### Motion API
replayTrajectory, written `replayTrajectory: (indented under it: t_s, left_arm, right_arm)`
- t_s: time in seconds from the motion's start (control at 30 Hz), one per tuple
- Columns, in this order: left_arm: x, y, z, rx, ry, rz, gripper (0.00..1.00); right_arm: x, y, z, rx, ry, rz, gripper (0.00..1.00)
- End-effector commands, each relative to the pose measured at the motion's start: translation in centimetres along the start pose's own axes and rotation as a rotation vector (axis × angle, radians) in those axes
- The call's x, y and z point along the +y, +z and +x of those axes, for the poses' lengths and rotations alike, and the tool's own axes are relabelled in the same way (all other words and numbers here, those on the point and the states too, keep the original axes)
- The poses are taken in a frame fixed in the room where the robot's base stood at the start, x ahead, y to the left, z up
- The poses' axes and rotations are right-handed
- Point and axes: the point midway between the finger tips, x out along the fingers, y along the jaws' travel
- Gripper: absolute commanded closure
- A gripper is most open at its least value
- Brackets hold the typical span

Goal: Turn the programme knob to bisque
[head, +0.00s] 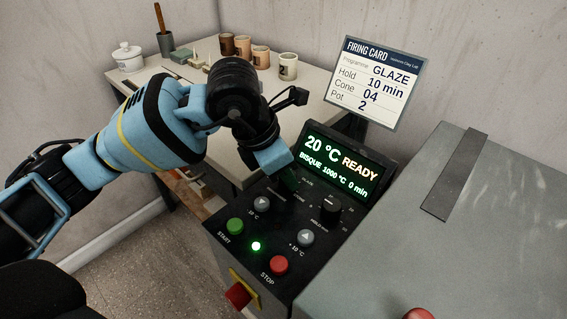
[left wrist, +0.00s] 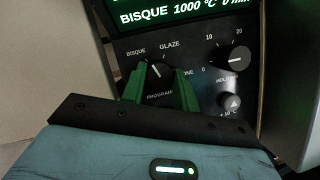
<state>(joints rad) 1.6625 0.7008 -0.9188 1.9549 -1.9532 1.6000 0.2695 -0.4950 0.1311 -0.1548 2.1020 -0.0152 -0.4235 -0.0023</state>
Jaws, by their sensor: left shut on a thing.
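The programme knob (left wrist: 159,74) is a dark round knob on the black control panel (left wrist: 210,90). In the left wrist view the green fingers of my left gripper (left wrist: 158,88) are shut around it, one on each side. Its white pointer line tilts up and left, towards the BISQUE label and away from GLAZE. The display (head: 345,163) reads 20 °C READY, BISQUE 1000 °C 0 min; its lower line also shows in the left wrist view (left wrist: 185,14). In the head view my left gripper (head: 288,182) covers the programme knob. My right gripper is not in view.
Right of the programme knob is the hold knob (head: 330,207). Below are a green START button (head: 235,226), a red STOP button (head: 278,265), grey buttons and a red knob (head: 238,295) on yellow. A firing card (head: 375,85) reads GLAZE. Mugs (head: 288,66) stand on the table behind.

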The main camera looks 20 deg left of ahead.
Motion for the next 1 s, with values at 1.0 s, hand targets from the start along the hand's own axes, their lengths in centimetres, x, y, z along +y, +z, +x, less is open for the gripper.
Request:
replayTrajectory:
  t_s: [1.0]
  left_arm:
    - [-0.11, -0.02, 0.03, 0.002, 0.063, -0.153, 0.56]
  right_arm:
    - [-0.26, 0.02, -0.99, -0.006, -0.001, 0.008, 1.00]
